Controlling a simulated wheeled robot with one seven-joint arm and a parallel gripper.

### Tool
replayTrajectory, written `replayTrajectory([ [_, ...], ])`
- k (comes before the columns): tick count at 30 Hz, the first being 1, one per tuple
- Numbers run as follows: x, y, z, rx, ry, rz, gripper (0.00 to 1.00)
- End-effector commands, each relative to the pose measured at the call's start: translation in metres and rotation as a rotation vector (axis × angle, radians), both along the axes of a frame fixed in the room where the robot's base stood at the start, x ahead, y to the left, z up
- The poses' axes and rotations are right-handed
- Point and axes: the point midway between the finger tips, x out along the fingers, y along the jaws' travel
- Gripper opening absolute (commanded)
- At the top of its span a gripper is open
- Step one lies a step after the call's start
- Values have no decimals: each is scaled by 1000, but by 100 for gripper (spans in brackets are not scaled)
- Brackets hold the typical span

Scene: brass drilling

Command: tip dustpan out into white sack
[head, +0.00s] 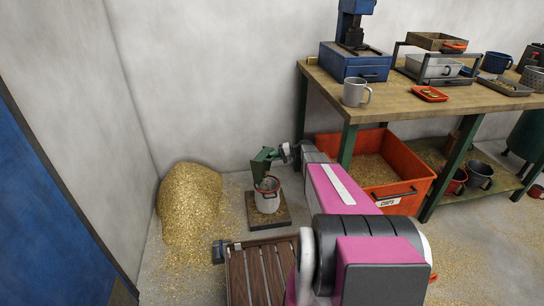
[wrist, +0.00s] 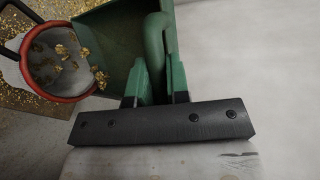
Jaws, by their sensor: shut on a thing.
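The green dustpan (head: 262,163) is held tilted steeply over the white sack (head: 267,201), which has a red rim and stands upright on a dark square board (head: 283,215). My gripper (head: 281,153) is shut on the dustpan's handle, above and right of the sack. In the wrist view, the dustpan (wrist: 116,30) has its open side toward the sack's red rim (wrist: 72,98). Brass chips (wrist: 62,50) show at the sack's mouth, and a few lie at the edge between pan and rim.
A tall heap of brass chips (head: 190,203) lies left of the sack. A slatted wooden pallet (head: 262,274) is in front. An orange chip bin (head: 402,199) stands under the workbench (head: 400,104) at right. Walls close off the back and left.

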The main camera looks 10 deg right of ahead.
Motion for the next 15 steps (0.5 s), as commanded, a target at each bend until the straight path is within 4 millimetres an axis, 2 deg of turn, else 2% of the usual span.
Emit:
replayTrajectory([
  [15,-15,-21,-6,107,-76,0,0],
])
